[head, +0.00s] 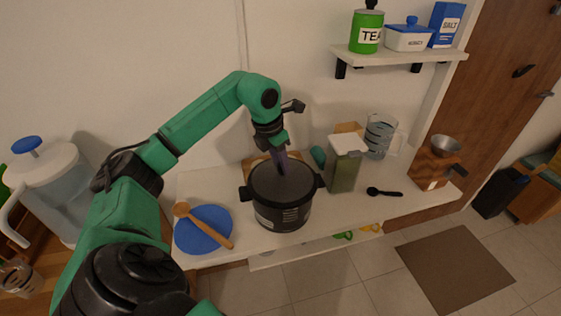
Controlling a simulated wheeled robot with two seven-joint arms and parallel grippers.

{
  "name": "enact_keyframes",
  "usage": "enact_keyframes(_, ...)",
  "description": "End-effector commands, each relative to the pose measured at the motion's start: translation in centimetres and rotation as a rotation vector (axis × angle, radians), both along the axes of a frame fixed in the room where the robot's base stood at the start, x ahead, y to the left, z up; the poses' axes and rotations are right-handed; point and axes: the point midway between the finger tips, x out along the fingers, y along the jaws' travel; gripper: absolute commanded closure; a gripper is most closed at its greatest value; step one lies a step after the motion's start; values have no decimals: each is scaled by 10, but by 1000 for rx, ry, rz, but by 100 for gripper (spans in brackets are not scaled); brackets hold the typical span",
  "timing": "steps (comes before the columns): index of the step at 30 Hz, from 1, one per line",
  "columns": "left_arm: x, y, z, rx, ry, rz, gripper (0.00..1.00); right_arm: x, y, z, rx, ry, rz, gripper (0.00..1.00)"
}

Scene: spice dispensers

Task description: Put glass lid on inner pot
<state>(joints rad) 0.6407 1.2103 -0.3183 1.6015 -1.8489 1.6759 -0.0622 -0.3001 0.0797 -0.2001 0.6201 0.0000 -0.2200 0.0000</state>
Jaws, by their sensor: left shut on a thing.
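A black pot (281,214) with side handles stands on the white counter. A dark, flat, round surface (262,184) covers its top; I cannot tell whether this is the glass lid on it or the pot's inside. My left gripper (281,167) points down from above at the middle of the pot's top. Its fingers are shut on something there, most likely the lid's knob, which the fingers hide. No separate inner pot can be made out. My right gripper is not in view.
Left of the pot, a wooden spoon lies on a blue plate (196,236). To the right stand a green-filled container (345,170), a measuring jug (379,136), a black spoon (384,192) and a wooden grinder box (432,168). A shelf (400,55) with canisters hangs above.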

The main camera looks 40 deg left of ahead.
Motion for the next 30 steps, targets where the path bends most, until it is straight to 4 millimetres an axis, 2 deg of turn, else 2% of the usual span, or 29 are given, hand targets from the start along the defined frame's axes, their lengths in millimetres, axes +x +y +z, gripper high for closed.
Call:
enact_keyframes(4,0,0,-3,0,-1,0,100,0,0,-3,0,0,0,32)
enact_keyframes(5,0,0,-2,0,-2,0,51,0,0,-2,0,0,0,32)
enact_keyframes(6,0,0,-2,0,-2,0,35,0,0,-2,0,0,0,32)
enact_keyframes(7,0,0,-2,0,-1,0,27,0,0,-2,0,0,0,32)
enact_keyframes(16,0,0,-3,0,1,0,27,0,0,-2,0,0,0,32)
enact_keyframes(20,-2,1,7,0,-3,0,27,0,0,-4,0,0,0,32)
enact_keyframes(23,-6,2,27,2,-5,2,27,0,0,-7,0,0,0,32)
enact_keyframes(30,-23,5,100,-1,-8,0,27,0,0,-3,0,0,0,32)
